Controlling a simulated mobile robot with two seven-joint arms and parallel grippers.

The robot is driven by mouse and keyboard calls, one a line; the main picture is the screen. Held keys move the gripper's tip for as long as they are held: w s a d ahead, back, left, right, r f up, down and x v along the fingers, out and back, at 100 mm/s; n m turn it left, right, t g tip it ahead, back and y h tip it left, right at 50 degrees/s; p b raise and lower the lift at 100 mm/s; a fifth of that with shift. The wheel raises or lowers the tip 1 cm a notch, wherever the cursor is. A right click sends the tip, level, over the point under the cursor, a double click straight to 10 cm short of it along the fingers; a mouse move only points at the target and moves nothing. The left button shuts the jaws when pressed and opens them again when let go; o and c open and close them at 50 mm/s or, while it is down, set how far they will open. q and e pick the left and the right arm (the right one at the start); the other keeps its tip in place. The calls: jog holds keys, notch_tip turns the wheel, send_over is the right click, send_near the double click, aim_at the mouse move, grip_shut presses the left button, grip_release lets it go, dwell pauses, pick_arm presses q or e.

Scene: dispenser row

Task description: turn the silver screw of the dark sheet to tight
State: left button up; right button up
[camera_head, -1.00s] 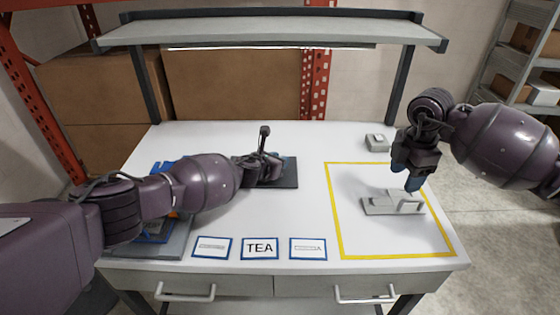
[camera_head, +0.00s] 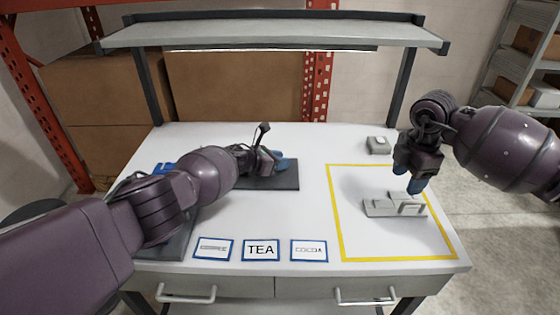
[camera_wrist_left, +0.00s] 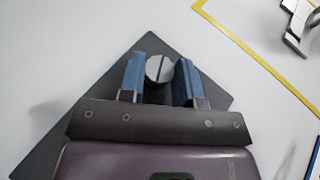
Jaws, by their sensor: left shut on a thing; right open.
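The dark sheet (camera_head: 285,179) lies flat on the white table, left of the yellow outline. It also shows in the left wrist view (camera_wrist_left: 70,130), where it looks turned like a diamond. The silver screw (camera_wrist_left: 160,69) has a slotted round head and sits between the blue fingers of my left gripper (camera_wrist_left: 158,80). My left gripper (camera_head: 278,163) is shut on the screw head above the sheet; the arm hides the sheet's left part. My right gripper (camera_head: 407,182) is open and empty, above a grey bracket-like part (camera_head: 380,208) inside the yellow outline.
A small grey box (camera_head: 378,145) stands at the table's back right. Label cards, one reading TEA (camera_head: 261,250), lie along the front edge. A second dark plate (camera_head: 170,246) and a blue thing (camera_head: 163,168) are partly hidden by my left arm. A shelf (camera_head: 270,35) spans the table's back.

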pick_arm(q)
jog(key=shift+w+a, duration=0.1)
jog(key=shift+a, duration=0.2)
dwell(0.4)
jog(key=o, duration=0.9)
jog(key=shift+a, duration=0.1)
jog(key=shift+o, duration=0.2)
jog(key=shift+d, duration=0.2)
jog(key=shift+s+a, duration=0.3)
jog(key=shift+s+a, duration=0.15)
jog(key=shift+a, duration=0.1)
jog(key=shift+v, duration=5.45)
jog(key=shift+r, duration=0.15)
